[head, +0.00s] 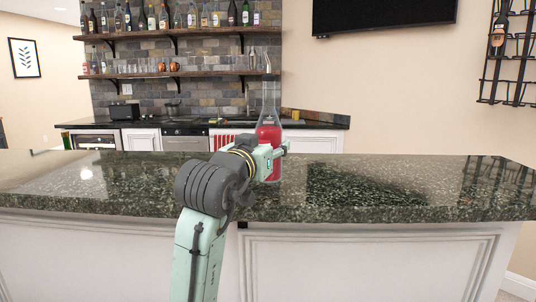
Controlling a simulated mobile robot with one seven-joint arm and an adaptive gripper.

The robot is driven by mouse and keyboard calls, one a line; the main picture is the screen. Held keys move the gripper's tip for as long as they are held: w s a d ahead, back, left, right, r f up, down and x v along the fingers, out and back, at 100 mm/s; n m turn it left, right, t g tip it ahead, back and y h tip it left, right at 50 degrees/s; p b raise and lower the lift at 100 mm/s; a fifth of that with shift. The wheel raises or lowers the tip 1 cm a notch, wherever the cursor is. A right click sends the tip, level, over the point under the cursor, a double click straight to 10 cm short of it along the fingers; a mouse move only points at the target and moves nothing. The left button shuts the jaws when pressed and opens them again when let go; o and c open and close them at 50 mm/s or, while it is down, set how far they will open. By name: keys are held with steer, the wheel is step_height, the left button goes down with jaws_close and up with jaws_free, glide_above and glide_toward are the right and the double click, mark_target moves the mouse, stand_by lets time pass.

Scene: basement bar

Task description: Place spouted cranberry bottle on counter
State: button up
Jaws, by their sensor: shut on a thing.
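The spouted cranberry bottle (269,107) is clear with red liquid in its lower part and a thin spout on top. It is upright in the head view, in front of the back bar. My gripper (277,152) is shut on the bottle at its lower part; the fingers are partly hidden behind my wrist. The dark green speckled counter (400,190) spans the view below and behind the gripper. The bottle's base appears over the counter's surface; I cannot tell whether it touches.
The counter is clear to the left and right of my arm. Behind it stands a back bar (335,121) with a sink area, and shelves (140,74) of bottles, glasses and copper mugs. A wall screen (385,14) and a wire bottle rack (508,55) hang at the right.

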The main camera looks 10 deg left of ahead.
steer(key=shift+f, duration=1.1)
steer(key=shift+f, duration=0.1)
steer(key=o, duration=1.2)
steer(key=shift+f, duration=0.1)
steer(key=shift+c, duration=0.2)
steer(key=o, duration=0.5)
steer(key=shift+c, duration=0.2)
